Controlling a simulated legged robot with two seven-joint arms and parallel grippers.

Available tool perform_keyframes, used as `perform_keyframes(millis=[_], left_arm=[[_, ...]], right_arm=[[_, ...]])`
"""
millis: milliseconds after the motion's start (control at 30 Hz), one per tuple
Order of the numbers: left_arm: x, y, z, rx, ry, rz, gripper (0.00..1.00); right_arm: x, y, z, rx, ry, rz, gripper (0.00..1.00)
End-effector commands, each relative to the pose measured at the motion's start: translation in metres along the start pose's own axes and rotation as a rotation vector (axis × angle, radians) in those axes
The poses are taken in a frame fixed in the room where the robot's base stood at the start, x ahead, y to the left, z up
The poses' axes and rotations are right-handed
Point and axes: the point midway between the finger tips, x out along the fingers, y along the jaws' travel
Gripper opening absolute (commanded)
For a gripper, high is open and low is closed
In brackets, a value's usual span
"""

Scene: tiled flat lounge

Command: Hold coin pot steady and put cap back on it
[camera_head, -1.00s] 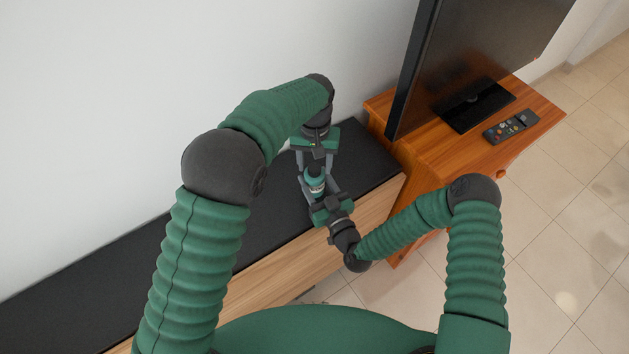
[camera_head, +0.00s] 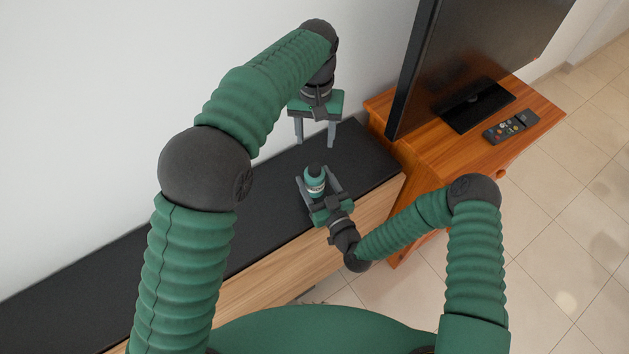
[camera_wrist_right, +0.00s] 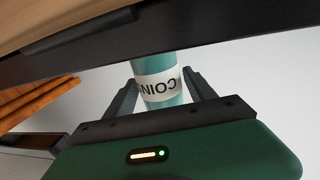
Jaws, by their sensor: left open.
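The coin pot (camera_head: 314,187) is a small teal jar with a white label, standing upright near the front of the black-topped bench. Its label also shows in the right wrist view (camera_wrist_right: 160,88). A dark cap (camera_head: 315,170) sits on top of the pot; whether it is fully seated cannot be told. My right gripper (camera_head: 316,183) comes from the front, with one finger on each side of the pot, and appears shut on it. My left gripper (camera_head: 315,145) is open and empty, above and behind the pot, fingers pointing down, apart from the cap.
The black bench top (camera_head: 240,220) is clear to the left. A wooden cabinet (camera_head: 410,155) stands to the right, carrying a television (camera_head: 470,60) and a remote control (camera_head: 511,127). A white wall (camera_head: 120,100) rises behind the bench.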

Motion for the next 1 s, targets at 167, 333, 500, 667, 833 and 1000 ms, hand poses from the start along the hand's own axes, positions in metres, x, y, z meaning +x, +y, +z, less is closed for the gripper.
perform_keyframes(millis=[167,333,500,667,833,1000], left_arm=[[0.000,0.000,0.000,0.000,0.000,0.000,0.53],[0.000,0.000,0.000,0.000,0.000,0.000,0.53],[0.001,0.000,0.000,0.000,0.000,0.000,0.53],[0.002,0.000,0.000,0.000,0.000,0.000,0.53],[0.004,0.000,0.000,0.000,0.000,0.000,0.53],[0.007,0.000,0.000,0.000,-0.001,0.000,0.53]], right_arm=[[0.000,0.000,0.000,0.000,0.000,0.000,0.76],[0.000,0.000,0.000,0.000,0.000,0.000,0.76],[-0.012,0.000,0.001,0.000,-0.002,-0.001,0.76],[-0.046,0.000,0.002,0.000,-0.004,-0.001,0.76],[-0.089,0.000,0.002,0.002,-0.005,0.000,0.76],[-0.130,0.000,0.003,0.002,-0.004,-0.001,0.76]])
